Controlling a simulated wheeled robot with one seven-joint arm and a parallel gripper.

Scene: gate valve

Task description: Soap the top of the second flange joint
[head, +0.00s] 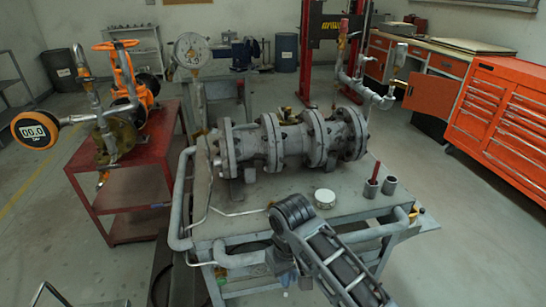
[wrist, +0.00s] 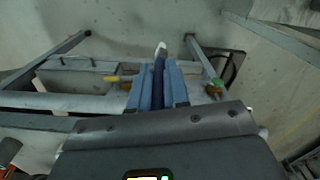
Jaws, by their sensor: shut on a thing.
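The grey flanged valve assembly (head: 290,142) lies along the bench in the head view, with several bolted flanges, upright and side by side. The leftmost flange (head: 228,150) and the rightmost flange (head: 356,134) show clearly; I cannot tell which joint counts as second. In the wrist view my gripper (wrist: 157,72) is shut on a slim dark-blue tool with a white tip (wrist: 161,50), which looks like a brush. It points away from me over the frame and floor, with no flange in that view.
The grey bench (head: 325,215) holds a round pale lid or tin (head: 325,198), a cup with a red stick (head: 371,188) and an empty-looking cup (head: 390,185). A red cart (head: 125,180) stands left.

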